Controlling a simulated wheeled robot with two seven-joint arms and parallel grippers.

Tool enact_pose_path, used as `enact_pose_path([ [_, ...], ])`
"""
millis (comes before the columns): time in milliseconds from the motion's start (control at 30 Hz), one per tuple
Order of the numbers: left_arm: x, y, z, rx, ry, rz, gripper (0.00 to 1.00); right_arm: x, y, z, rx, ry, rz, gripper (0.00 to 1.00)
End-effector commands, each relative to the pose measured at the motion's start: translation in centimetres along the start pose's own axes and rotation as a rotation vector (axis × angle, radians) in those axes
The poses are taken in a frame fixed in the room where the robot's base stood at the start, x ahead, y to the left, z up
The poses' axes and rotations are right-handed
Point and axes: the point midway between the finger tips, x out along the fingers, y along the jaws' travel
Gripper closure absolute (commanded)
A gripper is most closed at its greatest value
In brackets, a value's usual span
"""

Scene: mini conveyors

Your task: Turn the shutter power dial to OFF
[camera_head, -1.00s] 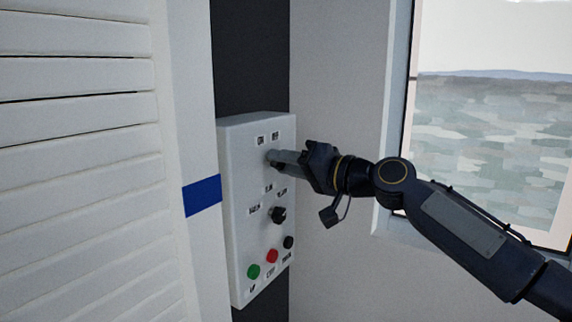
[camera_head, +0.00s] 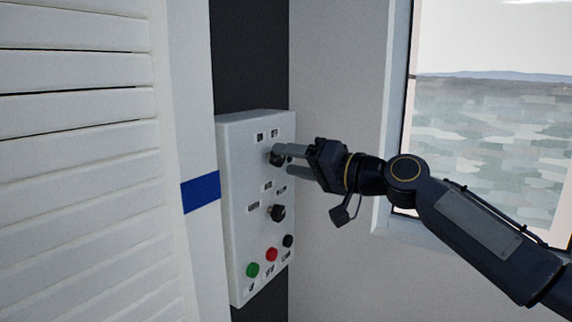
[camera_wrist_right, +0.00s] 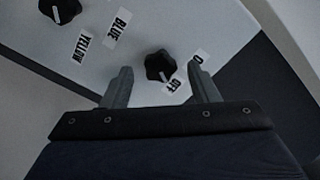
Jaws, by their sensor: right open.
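The shutter power dial (camera_head: 277,157) is a black knob high on the white control box (camera_head: 245,205). In the right wrist view the dial (camera_wrist_right: 158,65) lies between the fingertips in the picture, and its white mark points toward the OFF label (camera_wrist_right: 175,84). The other label (camera_wrist_right: 197,63), partly covered by a finger, looks like ON. My right gripper (camera_head: 293,160) is open and empty, just right of the dial, with its fingers spread around the dial's line. It seems drawn back a little from the knob. My left gripper is not in view.
A second black dial (camera_head: 278,213) sits lower on the box, with YELLOW (camera_wrist_right: 79,49) and BLUE (camera_wrist_right: 117,27) labels. Below are green (camera_head: 253,270), red (camera_head: 271,254) and black (camera_head: 288,241) buttons. A slatted white shutter (camera_head: 80,180) stands left; a window (camera_head: 490,130) is right.

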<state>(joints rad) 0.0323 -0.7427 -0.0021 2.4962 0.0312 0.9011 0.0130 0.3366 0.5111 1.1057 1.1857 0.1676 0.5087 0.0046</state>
Motion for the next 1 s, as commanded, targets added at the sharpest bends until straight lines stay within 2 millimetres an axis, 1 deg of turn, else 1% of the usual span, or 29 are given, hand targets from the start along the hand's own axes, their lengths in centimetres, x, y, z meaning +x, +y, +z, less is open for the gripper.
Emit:
enact_pose_path([
  [33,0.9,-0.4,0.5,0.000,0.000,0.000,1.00,-1.1,0.5,0.3,-0.003,0.004,0.004,0.46],
  [100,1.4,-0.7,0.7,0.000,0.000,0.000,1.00,-2.4,0.5,0.2,-0.002,0.005,0.004,0.46],
  [200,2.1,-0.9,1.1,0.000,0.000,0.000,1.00,-4.0,0.5,0.2,-0.002,0.004,0.004,0.46],
  [300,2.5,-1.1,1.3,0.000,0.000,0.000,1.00,-5.1,0.3,0.2,-0.001,0.003,0.002,0.46],
  [467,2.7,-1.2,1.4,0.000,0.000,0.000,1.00,-6.0,0.1,0.1,-0.001,0.001,0.000,0.46],
  [767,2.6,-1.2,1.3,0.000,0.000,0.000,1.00,-5.9,0.0,0.3,-0.004,-0.005,0.005,0.46],
  [867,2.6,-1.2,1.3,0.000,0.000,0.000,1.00,-5.5,0.2,2.2,-0.034,-0.043,0.048,0.46],
  [967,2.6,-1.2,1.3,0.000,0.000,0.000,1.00,-5.2,1.2,6.5,-0.098,-0.130,0.157,0.46],
  [1000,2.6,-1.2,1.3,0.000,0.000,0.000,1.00,-5.5,2.1,8.8,-0.129,-0.173,0.222,0.46],
])
